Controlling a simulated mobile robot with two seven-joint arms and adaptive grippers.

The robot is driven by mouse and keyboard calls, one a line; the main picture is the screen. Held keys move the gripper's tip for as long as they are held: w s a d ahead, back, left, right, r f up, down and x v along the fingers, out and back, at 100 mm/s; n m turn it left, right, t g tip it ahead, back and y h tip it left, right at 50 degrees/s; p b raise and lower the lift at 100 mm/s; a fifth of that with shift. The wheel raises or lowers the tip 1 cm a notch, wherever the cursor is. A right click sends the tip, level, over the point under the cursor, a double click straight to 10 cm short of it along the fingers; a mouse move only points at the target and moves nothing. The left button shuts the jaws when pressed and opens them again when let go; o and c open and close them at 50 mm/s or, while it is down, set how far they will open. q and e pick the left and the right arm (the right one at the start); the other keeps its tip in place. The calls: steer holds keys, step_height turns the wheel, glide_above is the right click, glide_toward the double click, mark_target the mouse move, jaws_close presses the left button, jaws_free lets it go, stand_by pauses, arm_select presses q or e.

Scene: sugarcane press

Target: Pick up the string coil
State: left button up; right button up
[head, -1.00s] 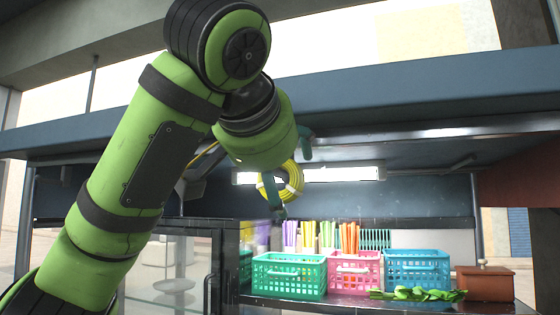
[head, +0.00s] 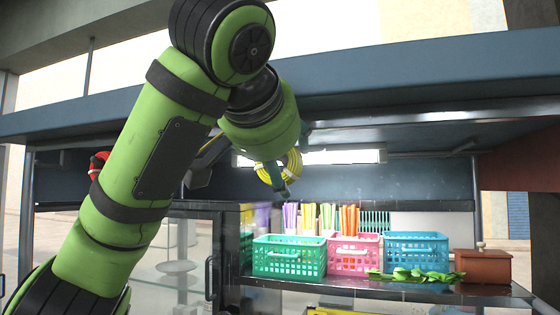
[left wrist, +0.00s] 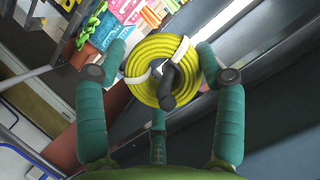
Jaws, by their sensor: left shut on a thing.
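The string coil (head: 292,168) is a yellow ring of wound string with white ties. In the head view it is under the overhead beam, above the baskets, and partly covered by my left gripper (head: 290,160). In the left wrist view, the coil (left wrist: 140,88) sits among the green fingers of my left gripper (left wrist: 162,75), which is shut on it. A dark rod-like piece (left wrist: 168,85) shows at the coil's centre; I cannot tell whether it is a hook. My right gripper is not in view.
Green (head: 289,262), pink (head: 350,262) and blue (head: 417,262) baskets stand on the counter below, beside green leaves (head: 418,276) and a brown box (head: 483,267). The blue overhead beam (head: 420,85) runs close above my left gripper. A glass-fronted cabinet (head: 180,265) stands left.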

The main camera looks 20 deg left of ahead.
arm_select(q)
steer(key=shift+w+a+r+b, duration=0.1)
steer(key=shift+r+b, duration=0.2)
steer(key=shift+r, duration=0.25)
steer(key=shift+c, duration=0.7)
steer(key=s+b, duration=0.2)
steer(key=s, duration=0.1)
steer(key=s+b, duration=0.2)
steer(key=s, duration=0.1)
steer(key=s+b, duration=0.3)
steer(key=shift+s+d+f, duration=0.1)
steer(key=shift+d+f, duration=0.1)
steer(key=shift+d, duration=0.15)
steer(key=s+b, duration=0.1)
steer(key=s, duration=0.2)
steer(key=s+b, duration=0.1)
steer(key=s, duration=0.1)
steer(key=s+d+b, duration=0.1)
steer(key=s, duration=0.2)
steer(key=shift+s+r, duration=0.25)
steer(key=shift+s, duration=0.1)
